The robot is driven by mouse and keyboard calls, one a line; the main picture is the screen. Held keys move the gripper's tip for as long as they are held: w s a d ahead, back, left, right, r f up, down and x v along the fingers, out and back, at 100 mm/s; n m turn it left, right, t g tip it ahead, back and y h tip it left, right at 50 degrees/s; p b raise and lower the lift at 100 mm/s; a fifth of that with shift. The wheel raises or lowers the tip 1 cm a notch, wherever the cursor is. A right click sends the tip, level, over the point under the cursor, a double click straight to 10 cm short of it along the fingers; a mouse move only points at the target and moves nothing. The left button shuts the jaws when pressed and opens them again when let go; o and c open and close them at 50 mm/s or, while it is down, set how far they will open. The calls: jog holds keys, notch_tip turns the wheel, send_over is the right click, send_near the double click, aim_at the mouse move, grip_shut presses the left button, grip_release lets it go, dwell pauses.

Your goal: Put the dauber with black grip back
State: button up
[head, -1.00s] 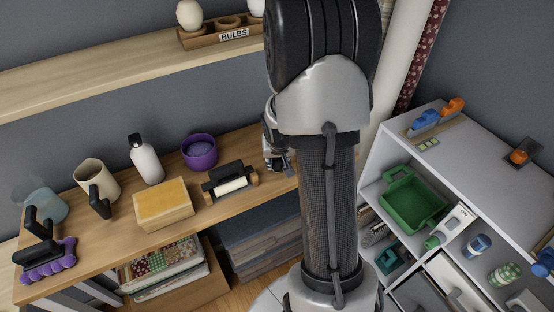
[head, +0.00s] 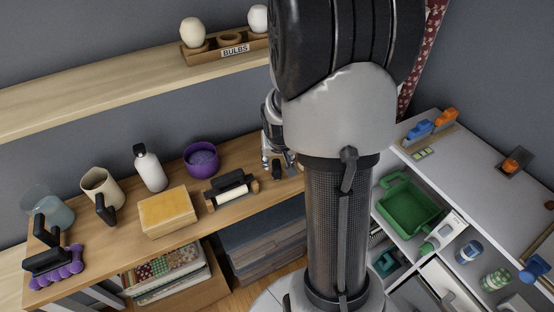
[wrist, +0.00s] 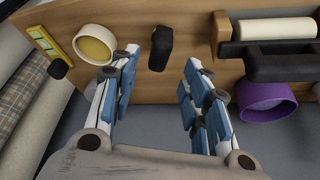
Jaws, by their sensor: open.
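In the wrist view a black grip (wrist: 161,47), likely the dauber's, stands on the wooden bench top just beyond my fingertips, between their lines. Its lower end is hidden, so I cannot tell what it sits on. My gripper (wrist: 160,68) is open and empty, with its blue-padded fingers spread on either side of the grip and apart from it. In the head view my gripper (head: 277,166) is over the right end of the bench (head: 115,235), partly behind my arm.
A roller with a black handle (head: 230,191) and a purple bowl (head: 201,159) stand close by. A round cream dish (wrist: 95,45) is on the grip's other side. White cubbies (head: 480,175) stand at right.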

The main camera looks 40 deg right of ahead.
jog(key=s+a+r+n+y, duration=0.1)
jog(key=s+a+r+n, duration=0.3)
jog(key=a+r, duration=1)
jog(key=s+a+r+n+t+y, duration=0.1)
jog(key=s+a+r+n, duration=0.2)
jog(key=s+a, duration=0.8)
notch_tip(320, 180, up, 2)
jog(key=s, duration=0.2)
jog(key=shift+s+y+p, duration=0.35)
jog(key=shift+y+p, duration=0.05)
